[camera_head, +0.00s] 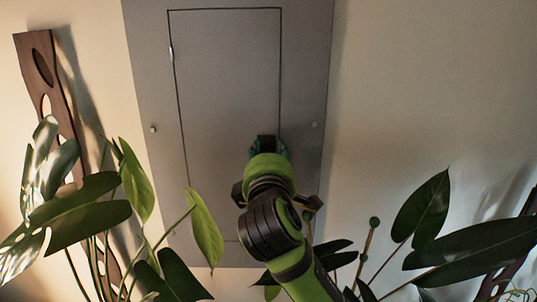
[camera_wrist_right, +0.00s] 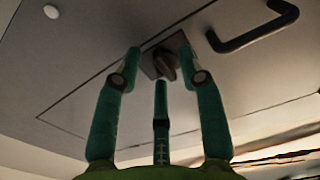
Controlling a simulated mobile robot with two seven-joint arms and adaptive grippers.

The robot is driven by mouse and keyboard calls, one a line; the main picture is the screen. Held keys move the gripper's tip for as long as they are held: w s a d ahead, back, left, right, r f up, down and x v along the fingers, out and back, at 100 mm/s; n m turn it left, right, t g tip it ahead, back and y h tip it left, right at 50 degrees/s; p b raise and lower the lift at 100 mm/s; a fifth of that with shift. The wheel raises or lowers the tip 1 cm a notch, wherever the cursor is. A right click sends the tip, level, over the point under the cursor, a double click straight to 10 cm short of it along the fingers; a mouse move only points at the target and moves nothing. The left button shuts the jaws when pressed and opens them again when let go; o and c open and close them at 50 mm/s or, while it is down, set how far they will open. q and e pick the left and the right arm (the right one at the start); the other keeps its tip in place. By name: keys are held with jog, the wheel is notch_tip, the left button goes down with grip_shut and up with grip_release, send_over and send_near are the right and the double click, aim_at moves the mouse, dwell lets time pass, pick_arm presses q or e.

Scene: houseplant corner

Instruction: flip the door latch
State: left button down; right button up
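The grey door (camera_head: 225,75) is set in a grey wall panel, with a dark seam around it; it looks closed. In the right wrist view, the latch (camera_wrist_right: 166,63) is a small dark knob on a square plate. My right gripper (camera_head: 267,150) is at the door's lower right, largely hiding the latch area in the head view. In the right wrist view, the gripper (camera_wrist_right: 158,56) has its teal fingers spread, with the latch between and just beyond the tips. The right fingertip looks close to the knob; I cannot tell whether it touches. My left gripper is not in view.
A dark bar handle (camera_wrist_right: 254,30) sits right of the latch. Broad-leaved plants stand at the left (camera_head: 85,210) and right (camera_head: 460,240) of the panel. A wooden board (camera_head: 45,75) leans at the far left. The panel's front above my right arm is clear.

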jog(key=s, duration=1.2)
